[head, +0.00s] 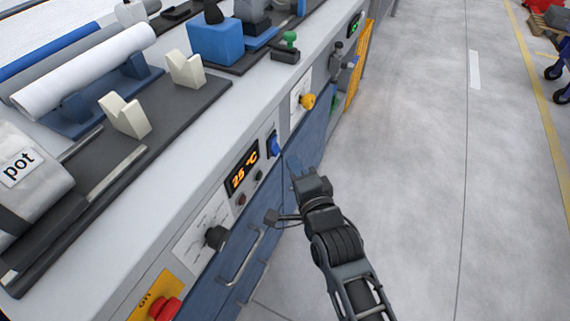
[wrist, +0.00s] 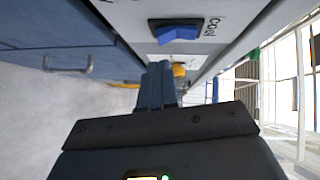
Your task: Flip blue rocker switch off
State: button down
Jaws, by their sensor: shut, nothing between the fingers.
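The blue rocker switch (head: 274,146) is on the front panel of the bench, just right of the orange temperature display. In the wrist view the blue rocker switch (wrist: 178,31) sits in a dark frame beside a printed label, near the top of the picture. My gripper (head: 293,164) is shut and empty, a little to the right of the switch and in front of the panel. In the wrist view the fingers of my gripper (wrist: 158,70) are together and lie just below the switch in the picture. I cannot tell if they touch it.
The temperature display (head: 242,170), a black knob (head: 216,237), a red button (head: 165,309) and a yellow knob (head: 307,101) share the panel. A drawer handle (head: 243,255) sticks out below.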

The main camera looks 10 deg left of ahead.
jog(key=shift+w+a+f+b, duration=0.1)
jog(key=shift+w+a+b, duration=0.15)
jog(key=shift+a, duration=0.35)
jog(key=shift+w+a+f+b, duration=0.1)
jog(key=shift+w+a+b, duration=0.1)
jog(key=shift+a, duration=0.4)
